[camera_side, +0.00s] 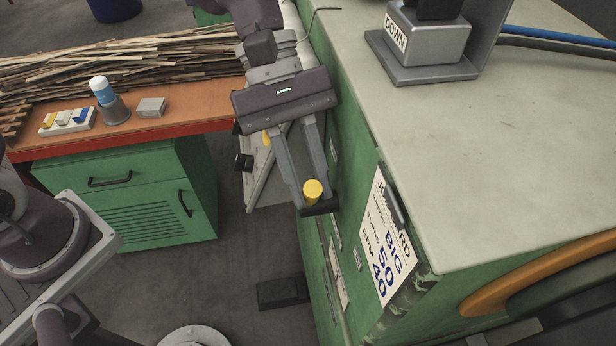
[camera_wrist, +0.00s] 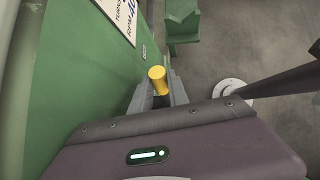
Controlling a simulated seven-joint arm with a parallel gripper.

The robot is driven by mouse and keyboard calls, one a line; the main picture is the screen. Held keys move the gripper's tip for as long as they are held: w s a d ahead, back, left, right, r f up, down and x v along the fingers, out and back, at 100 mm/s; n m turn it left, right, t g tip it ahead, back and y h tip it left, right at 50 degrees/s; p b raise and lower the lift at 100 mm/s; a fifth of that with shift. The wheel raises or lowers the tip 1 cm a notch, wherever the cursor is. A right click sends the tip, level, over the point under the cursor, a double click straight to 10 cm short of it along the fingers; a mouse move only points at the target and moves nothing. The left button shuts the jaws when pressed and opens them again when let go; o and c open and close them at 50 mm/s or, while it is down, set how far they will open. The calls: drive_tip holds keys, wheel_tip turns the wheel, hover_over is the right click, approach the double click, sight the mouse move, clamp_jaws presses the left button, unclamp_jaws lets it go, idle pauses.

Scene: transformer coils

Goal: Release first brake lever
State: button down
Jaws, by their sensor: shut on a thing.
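A yellow cylindrical knob (camera_side: 313,190), the visible end of what may be the brake lever, sits beside the green machine's side wall. It also shows in the wrist view (camera_wrist: 157,78). My gripper (camera_side: 318,205) reaches down along the wall, with its fingers on either side of the knob and shut on it. In the wrist view my gripper (camera_wrist: 160,92) has the knob rising between its fingertips. The lever's shaft below the knob is hidden by the fingers.
The green machine (camera_side: 480,150) with a pale top stands close on the right, bearing a white label plate (camera_side: 385,240). A grey box marked DOWN (camera_side: 428,38) is on its top. A workbench (camera_side: 205,105) with wood strips stands at left. A dark pedal-like block (camera_side: 282,292) lies on the floor.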

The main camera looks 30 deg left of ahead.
drive_tip(key=c, duration=1.3)
unclamp_jaws()
drive_tip(key=v, duration=0.7)
drive_tip(key=shift+w, duration=0.1)
